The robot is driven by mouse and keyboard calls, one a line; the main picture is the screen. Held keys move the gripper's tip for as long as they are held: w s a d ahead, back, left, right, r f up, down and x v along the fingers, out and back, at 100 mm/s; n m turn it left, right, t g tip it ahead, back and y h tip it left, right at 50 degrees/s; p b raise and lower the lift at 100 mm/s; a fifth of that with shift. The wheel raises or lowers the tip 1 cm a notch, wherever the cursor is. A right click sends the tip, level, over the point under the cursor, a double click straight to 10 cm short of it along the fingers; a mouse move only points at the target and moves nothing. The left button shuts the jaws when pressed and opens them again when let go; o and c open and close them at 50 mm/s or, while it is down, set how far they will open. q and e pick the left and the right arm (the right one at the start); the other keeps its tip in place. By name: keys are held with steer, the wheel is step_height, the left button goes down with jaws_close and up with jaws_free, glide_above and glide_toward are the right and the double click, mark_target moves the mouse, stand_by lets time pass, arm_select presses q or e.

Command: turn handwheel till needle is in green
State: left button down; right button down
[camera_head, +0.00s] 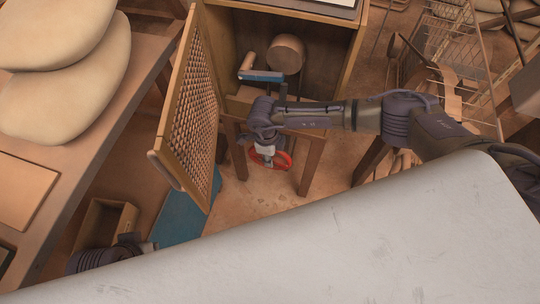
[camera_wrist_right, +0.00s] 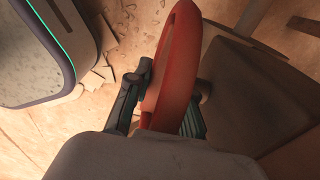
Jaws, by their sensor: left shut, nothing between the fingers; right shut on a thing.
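The red handwheel (camera_head: 283,160) is low under the wooden cabinet in the head view, partly hidden by my right gripper (camera_head: 266,151). In the right wrist view its red rim (camera_wrist_right: 178,62) runs between the two dark fingers of my right gripper (camera_wrist_right: 163,100), which is shut on it. My left gripper (camera_head: 148,247) is at the lower left of the head view, shut and empty, well away from the wheel and partly hidden. No gauge, needle or green zone can be made out in either view.
A wooden cabinet (camera_head: 347,50) stands open above the wheel, with a perforated door (camera_head: 190,110) swung out to the left. Its wooden legs flank the wheel. Stuffed sacks (camera_head: 62,95) lie on a table at left. A wire rack (camera_head: 455,45) stands at right.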

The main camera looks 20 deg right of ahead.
steer(key=shift+g+h, duration=0.3)
steer(key=shift+h, duration=0.1)
steer(key=c, duration=1)
jaws_free()
